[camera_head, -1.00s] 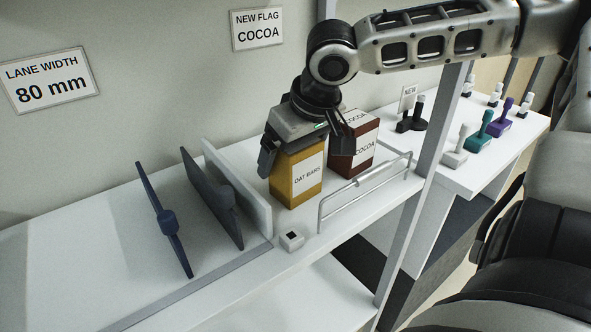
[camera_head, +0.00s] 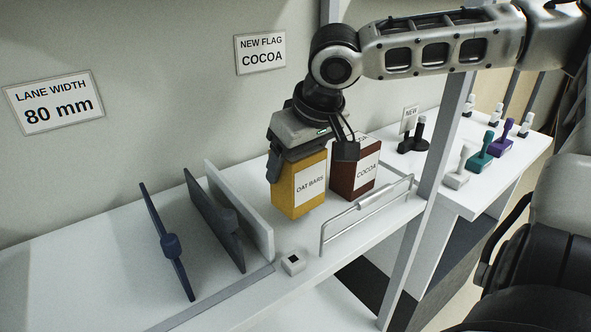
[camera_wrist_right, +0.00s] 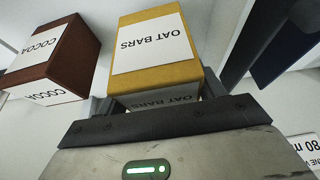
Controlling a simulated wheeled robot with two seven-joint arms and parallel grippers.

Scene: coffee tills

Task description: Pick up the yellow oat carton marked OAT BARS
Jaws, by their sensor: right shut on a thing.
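The yellow carton marked OAT BARS (camera_head: 297,186) is held from above by my right gripper (camera_head: 310,155), whose fingers are shut on its sides. It seems lifted slightly clear of the white shelf, upright or nearly so. In the right wrist view the OAT BARS carton (camera_wrist_right: 185,70) fills the space in front of the palm. The brown carton marked COCOA (camera_head: 355,176) stands right beside it on the shelf; it also shows in the right wrist view (camera_wrist_right: 68,50). My left gripper does not show.
Several coloured handled pieces (camera_head: 480,152) stand on the right-hand counter.

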